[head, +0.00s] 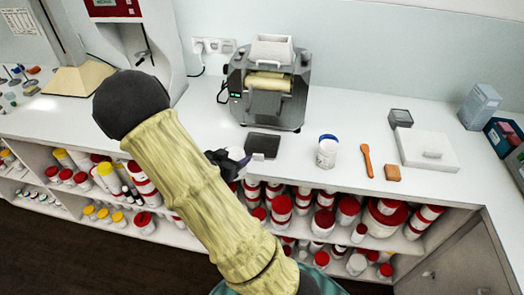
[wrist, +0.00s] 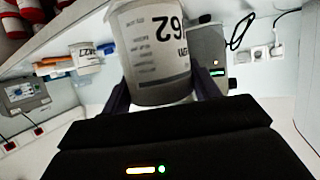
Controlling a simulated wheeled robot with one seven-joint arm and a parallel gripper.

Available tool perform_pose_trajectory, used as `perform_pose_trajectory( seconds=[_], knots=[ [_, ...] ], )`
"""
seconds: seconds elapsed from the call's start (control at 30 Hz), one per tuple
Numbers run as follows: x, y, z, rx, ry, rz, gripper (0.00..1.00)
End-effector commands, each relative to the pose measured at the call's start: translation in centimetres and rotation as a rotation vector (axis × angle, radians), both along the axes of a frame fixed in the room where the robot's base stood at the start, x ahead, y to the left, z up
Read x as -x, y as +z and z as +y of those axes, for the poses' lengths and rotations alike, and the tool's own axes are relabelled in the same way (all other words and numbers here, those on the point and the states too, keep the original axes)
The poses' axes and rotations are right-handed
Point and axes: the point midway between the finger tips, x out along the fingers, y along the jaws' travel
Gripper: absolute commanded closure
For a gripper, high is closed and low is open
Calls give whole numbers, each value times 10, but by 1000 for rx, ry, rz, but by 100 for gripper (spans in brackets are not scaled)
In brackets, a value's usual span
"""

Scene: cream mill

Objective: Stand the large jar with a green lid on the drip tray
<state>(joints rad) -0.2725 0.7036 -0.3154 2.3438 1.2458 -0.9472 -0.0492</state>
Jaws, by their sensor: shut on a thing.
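My gripper (head: 230,162) is shut on a white jar with a printed label, seen upside down in the wrist view (wrist: 160,60). The jar sits between the two dark fingers. Its lid is not visible, so I cannot tell the lid's colour. In the head view my arm and gripper hide most of this jar. The drip tray (head: 263,144) is a dark, flat square at the front of the mill (head: 268,85). It looks empty. My gripper is just left of and in front of it, near the counter's front edge.
A white jar with a blue lid (head: 327,152) stands right of the drip tray. Shelves of red-lidded jars (head: 282,208) are below the counter.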

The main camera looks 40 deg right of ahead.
Motion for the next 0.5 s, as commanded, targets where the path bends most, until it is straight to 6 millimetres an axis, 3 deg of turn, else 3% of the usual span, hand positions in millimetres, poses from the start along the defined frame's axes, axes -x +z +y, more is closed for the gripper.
perform_pose_trajectory(
  seconds=[0.3,0.5],
  knots=[
    [-2,1,-4,1,0,0,60],
    [-14,3,-36,3,-3,0,60]
  ],
)
